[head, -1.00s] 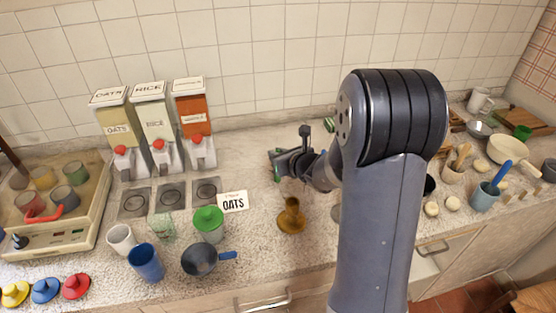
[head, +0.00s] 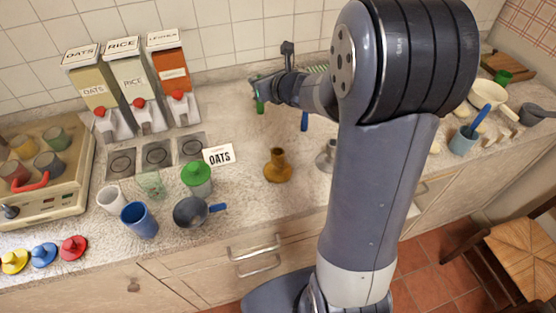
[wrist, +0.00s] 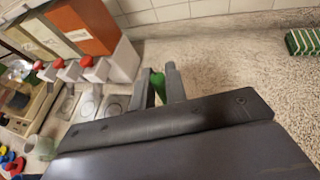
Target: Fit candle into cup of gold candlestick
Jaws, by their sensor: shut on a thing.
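The gold candlestick (head: 278,168) stands upright on the counter, in front of and below my gripper in the head view. Its cup at the top faces up and looks empty. My gripper (head: 259,90) is above the counter towards the back wall. It is shut on a green candle (head: 260,108), whose lower end hangs below the fingers. In the wrist view the candle (wrist: 158,84) shows between the two fingers (wrist: 161,86); the gripper's body hides part of it. The candle is apart from the candlestick.
A silvery stand (head: 326,158) and a blue upright thing (head: 304,121) are right of the candlestick. Dispensers (head: 133,85) line the wall. A green striped item (wrist: 303,41) lies behind.

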